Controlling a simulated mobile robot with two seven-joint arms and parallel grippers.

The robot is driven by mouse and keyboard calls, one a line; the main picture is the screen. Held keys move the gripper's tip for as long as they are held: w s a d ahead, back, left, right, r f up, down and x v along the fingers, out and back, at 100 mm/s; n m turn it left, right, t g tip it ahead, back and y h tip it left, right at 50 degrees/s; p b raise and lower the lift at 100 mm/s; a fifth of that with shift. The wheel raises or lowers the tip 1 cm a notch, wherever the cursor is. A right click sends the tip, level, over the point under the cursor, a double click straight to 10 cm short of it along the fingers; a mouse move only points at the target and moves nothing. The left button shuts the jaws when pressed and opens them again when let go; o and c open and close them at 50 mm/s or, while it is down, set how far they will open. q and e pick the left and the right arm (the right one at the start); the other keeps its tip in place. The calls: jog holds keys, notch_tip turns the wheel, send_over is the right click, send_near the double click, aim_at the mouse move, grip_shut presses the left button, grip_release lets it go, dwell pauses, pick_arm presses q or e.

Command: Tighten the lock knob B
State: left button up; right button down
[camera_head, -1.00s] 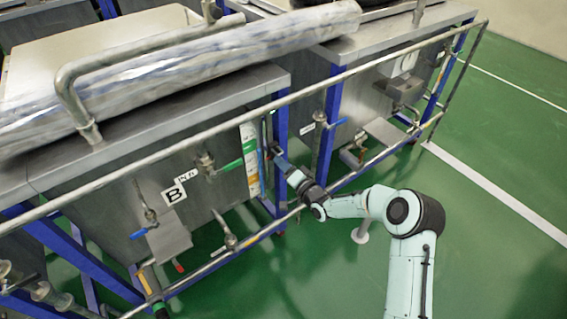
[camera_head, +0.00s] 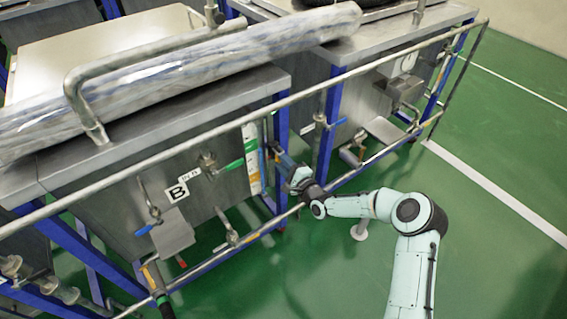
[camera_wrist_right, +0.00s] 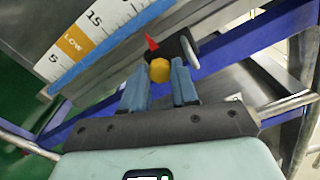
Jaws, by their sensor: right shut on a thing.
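My right gripper (camera_head: 275,150) reaches the right end of the tank front marked with a B label (camera_head: 177,193). In the right wrist view its two blue-grey fingers (camera_wrist_right: 159,84) are shut on a small yellow knob (camera_wrist_right: 159,69), the likely lock knob B. A red pointer (camera_wrist_right: 151,43) and a dark fitting with a pale rounded end (camera_wrist_right: 190,52) sit just beyond the knob. In the head view the knob is too small and hidden by the gripper. My left gripper is not in view.
A scale strip with "LOW" (camera_wrist_right: 88,35) stands left of the gripper. A horizontal pipe rail (camera_head: 225,128) runs in front of the tanks. A blue frame post (camera_head: 283,130) is close to the gripper. Green floor (camera_head: 480,255) is free at right.

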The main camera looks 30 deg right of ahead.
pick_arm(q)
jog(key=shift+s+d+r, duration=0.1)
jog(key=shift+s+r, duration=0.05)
pick_arm(e)
jog(key=shift+m, duration=0.8)
jog(key=c, duration=0.8)
grip_release()
jog(key=shift+c, duration=0.2)
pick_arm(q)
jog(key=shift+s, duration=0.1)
